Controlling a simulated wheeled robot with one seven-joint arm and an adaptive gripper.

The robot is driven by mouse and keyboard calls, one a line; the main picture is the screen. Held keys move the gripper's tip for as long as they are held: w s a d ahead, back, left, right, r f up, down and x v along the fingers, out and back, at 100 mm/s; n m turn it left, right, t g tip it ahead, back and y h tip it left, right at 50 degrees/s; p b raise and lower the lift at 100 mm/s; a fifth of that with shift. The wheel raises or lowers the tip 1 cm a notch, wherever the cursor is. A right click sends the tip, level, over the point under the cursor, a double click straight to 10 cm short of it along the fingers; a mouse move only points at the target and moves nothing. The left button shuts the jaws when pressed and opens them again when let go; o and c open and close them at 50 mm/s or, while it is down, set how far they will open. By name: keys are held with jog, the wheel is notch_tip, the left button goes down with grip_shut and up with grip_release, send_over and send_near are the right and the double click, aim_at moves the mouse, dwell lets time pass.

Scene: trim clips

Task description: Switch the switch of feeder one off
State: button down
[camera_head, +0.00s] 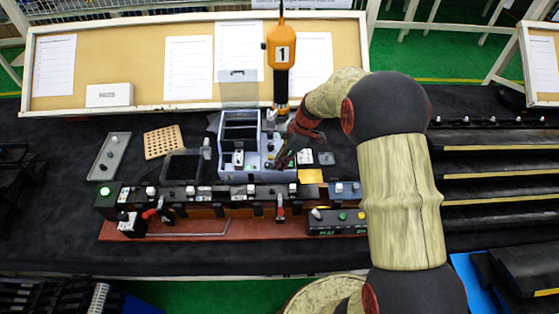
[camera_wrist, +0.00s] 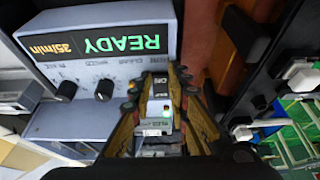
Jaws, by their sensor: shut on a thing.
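The feeder (camera_head: 229,168) is a blue-grey box unit on the bench in the head view. In the wrist view the feeder front (camera_wrist: 60,58) appears upside down, with a lit display reading READY and 25/min and black knobs. My gripper (camera_head: 288,156) reaches in at the feeder's right side. In the wrist view my gripper (camera_wrist: 166,76) has its two fingers closed in around the switch area, beside ON/OFF lettering. A small lit spot shows between the fingers. The fingers hide most of the switch, and I cannot see its position.
An orange tool (camera_head: 281,55) marked 1 hangs just above the gripper. A row of black fixtures (camera_head: 215,192) stands in front of the feeder. A perforated tan block (camera_head: 163,141) lies to the left.

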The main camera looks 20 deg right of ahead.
jog(key=shift+a, duration=0.1)
jog(key=shift+r+h+p, duration=0.15)
jog(key=shift+h+p, duration=0.2)
jog(key=shift+h, duration=0.15)
jog(key=c, duration=1.7)
grip_release()
jog(key=shift+r, duration=0.1)
jog(key=v, duration=1.1)
jog(key=shift+w+r, duration=0.15)
jog(key=shift+r, duration=0.2)
